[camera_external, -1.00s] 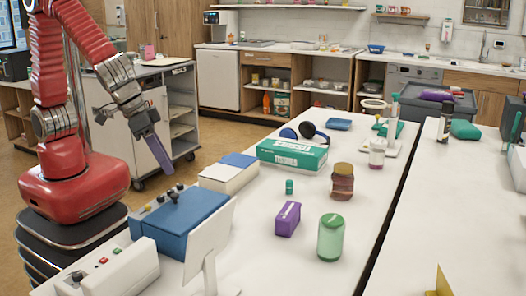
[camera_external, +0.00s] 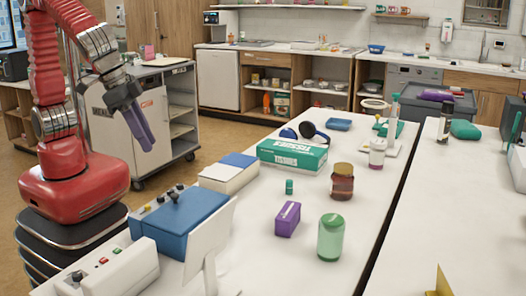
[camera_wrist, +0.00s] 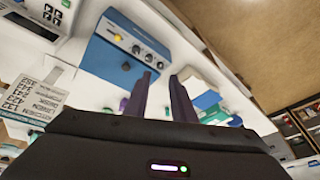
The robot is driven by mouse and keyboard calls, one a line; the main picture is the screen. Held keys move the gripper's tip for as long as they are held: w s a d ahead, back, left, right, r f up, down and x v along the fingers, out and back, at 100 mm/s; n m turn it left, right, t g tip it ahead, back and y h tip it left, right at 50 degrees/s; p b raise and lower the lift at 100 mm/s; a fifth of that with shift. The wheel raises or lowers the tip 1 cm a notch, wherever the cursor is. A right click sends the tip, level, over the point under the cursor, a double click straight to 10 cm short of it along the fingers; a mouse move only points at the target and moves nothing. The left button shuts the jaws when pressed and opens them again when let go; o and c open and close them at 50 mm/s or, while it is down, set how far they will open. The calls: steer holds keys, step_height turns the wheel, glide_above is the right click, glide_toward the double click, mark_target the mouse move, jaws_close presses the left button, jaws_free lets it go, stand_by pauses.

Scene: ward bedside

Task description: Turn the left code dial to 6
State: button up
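The blue box (camera_external: 196,222) stands at the table's near left end, with dark knobs (camera_external: 173,195) and a yellow spot along its left edge. In the wrist view the box (camera_wrist: 107,58) shows a row of round dials (camera_wrist: 148,57) beside a yellow button (camera_wrist: 118,38), with one dark knob (camera_wrist: 126,66) apart from the row. The dial numbers are too small to read.
A white control box (camera_external: 120,268) with red and green buttons and an upright white panel (camera_external: 208,240) flank the blue box. A blue-and-cream box (camera_external: 228,173), a tissue box (camera_external: 292,156), a purple box (camera_external: 287,219) and jars stand farther along the table.

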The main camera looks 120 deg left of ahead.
steer(key=s+r+m+t+h, duration=0.1)
steer(key=s+m+h, duration=0.2)
steer(key=s+m, duration=0.4)
steer(key=shift+s+a+r, duration=0.2)
steer(key=shift+s+r, duration=0.05)
steer(key=shift+s, duration=4)
steer(key=shift+s+a+r+n+t, duration=0.2)
steer(key=shift+s+a+r+t, duration=0.2)
steer(key=shift+s+r, duration=0.15)
steer(key=shift+s+a+r+n+t, duration=0.2)
steer(key=shift+s+a+r+t, duration=0.15)
steer(key=shift+r, duration=0.25)
steer(key=shift+c, duration=0.2)
